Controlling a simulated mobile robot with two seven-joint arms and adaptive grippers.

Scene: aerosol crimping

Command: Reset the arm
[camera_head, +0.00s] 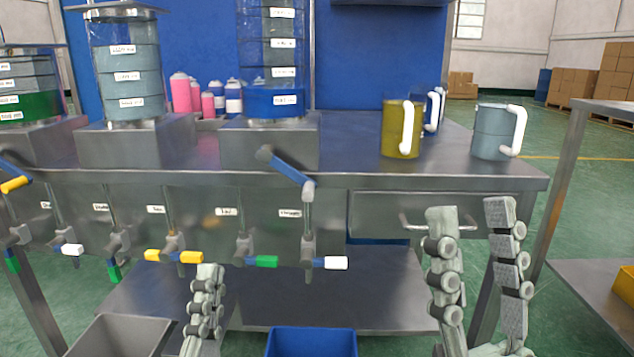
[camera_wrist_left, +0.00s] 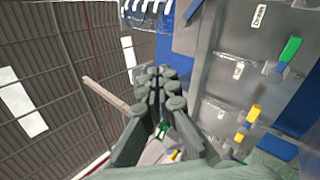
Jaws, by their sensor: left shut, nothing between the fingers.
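My left gripper (camera_head: 208,272) is in the lower middle-left of the head view, in front of the workbench. Its fingers are together with nothing between them. The left wrist view shows the same closed fingers (camera_wrist_left: 160,75) pointing up the picture. My right gripper (camera_head: 471,215) is at the lower right of the head view, in front of the bench drawer. Its two fingers are spread apart with nothing seen between them. Both grippers appear apart from the bench.
The metal workbench (camera_head: 350,150) carries dispensers (camera_head: 125,75), pink cans (camera_head: 181,92), a yellow mug (camera_head: 401,128) and a grey mug (camera_head: 492,131). Valves with coloured handles (camera_head: 265,261) hang along its front. A grey bin (camera_head: 122,336) and a blue bin (camera_head: 312,342) stand below.

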